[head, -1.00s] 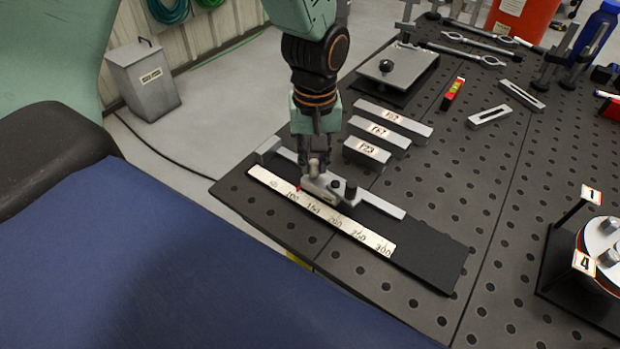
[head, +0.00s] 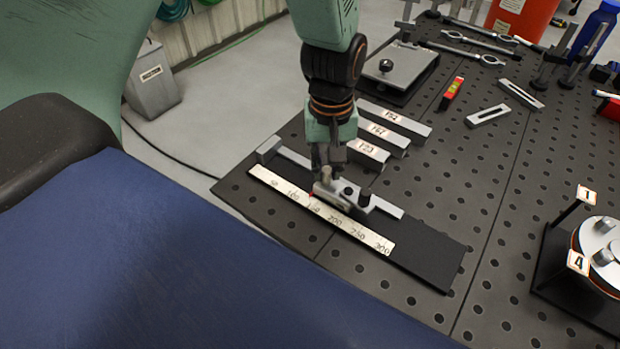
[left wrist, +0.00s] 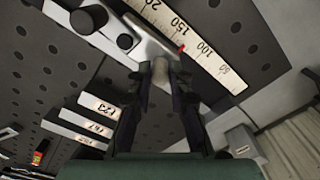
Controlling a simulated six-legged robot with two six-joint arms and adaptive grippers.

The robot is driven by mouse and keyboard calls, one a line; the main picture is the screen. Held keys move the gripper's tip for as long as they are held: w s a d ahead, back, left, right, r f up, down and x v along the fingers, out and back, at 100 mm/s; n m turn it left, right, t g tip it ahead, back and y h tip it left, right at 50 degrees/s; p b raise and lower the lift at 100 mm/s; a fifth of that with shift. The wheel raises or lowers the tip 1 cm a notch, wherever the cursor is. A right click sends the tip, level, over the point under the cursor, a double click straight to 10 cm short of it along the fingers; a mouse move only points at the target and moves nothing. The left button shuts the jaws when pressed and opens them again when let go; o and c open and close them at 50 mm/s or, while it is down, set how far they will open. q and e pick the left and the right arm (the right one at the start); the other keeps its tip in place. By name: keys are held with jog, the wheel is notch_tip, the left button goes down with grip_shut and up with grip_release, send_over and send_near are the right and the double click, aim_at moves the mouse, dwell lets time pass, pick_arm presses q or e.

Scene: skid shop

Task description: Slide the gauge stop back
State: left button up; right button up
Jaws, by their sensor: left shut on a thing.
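The gauge stop (head: 346,196) is a light grey slide with a dark knob, sitting on a rail beside the white number scale (head: 340,228). It also shows in the left wrist view (left wrist: 142,47), with its red pointer (left wrist: 182,47) between 100 and 150. My left gripper (head: 326,172) reaches down from above and is shut on the stop's upright grey post (left wrist: 160,68) at the low-number end of the slide. The fingers partly hide the post in the head view. My right gripper is not in view.
A grey end block (head: 268,149) stands at the rail's far left end. Three labelled bars (head: 394,119) lie close behind the gripper. A turntable with numbered tags (head: 597,245) stands at the right. The perforated table between is mostly clear.

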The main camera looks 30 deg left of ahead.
aim_at(336, 188)
pick_arm(q)
jog(key=shift+w+d+r, duration=0.1)
jog(key=shift+w+d, duration=0.05)
jog(key=shift+d, duration=1)
jog(key=o, duration=0.9)
jog(key=shift+s, duration=0.2)
jog(key=shift+o, duration=0.6)
jog(key=shift+o, duration=0.7)
notch_tip(336, 188, up, 7)
jog(key=p, duration=0.8)
jog(key=shift+p, duration=0.4)
